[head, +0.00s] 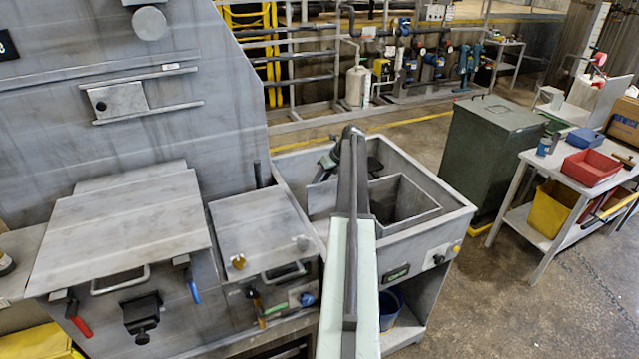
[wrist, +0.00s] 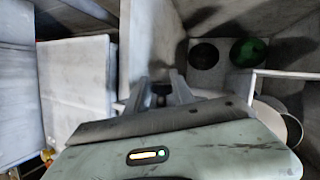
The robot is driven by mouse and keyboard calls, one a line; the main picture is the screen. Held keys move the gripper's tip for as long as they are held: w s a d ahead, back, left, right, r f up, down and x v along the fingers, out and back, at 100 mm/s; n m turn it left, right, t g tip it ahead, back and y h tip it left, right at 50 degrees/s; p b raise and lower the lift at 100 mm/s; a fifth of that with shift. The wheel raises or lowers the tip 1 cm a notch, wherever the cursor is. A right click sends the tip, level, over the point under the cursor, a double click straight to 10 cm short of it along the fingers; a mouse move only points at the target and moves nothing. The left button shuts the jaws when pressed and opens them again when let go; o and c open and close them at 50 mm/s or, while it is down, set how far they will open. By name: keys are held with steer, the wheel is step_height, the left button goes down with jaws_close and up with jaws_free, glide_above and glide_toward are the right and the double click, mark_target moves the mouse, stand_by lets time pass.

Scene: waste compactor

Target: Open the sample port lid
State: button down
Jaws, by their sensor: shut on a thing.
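My gripper (head: 352,150) is over the grey open-topped basin (head: 452,208) at the centre of the head view, with my arm hiding part of it. In the wrist view my gripper (wrist: 161,90) is shut on a small dark piece between its fingers, beside a pale upright panel (wrist: 150,45). An upright grey plate (head: 321,198) stands in the basin left of my arm in the head view. I cannot tell for certain which part is the sample port lid, or whether the held piece belongs to it.
An open inner box (head: 412,200) sits in the basin. Left are a closed grey box with a handle (head: 262,228) and a larger slanted cover (head: 120,225). A dark green bin (head: 492,135) and a table with a red tray (head: 590,167) stand right. Floor is clear at lower right.

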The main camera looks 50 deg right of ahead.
steer(key=shift+w+d+f+b, duration=0.3)
steer(key=shift+w+d+f, duration=0.1)
steer(key=shift+w+d, duration=0.35)
steer(key=shift+w, duration=0.1)
steer(key=c, duration=1.1)
jaws_free()
steer(key=shift+f, duration=0.1)
steer(key=p+v, duration=0.7)
steer(key=shift+r, duration=0.35)
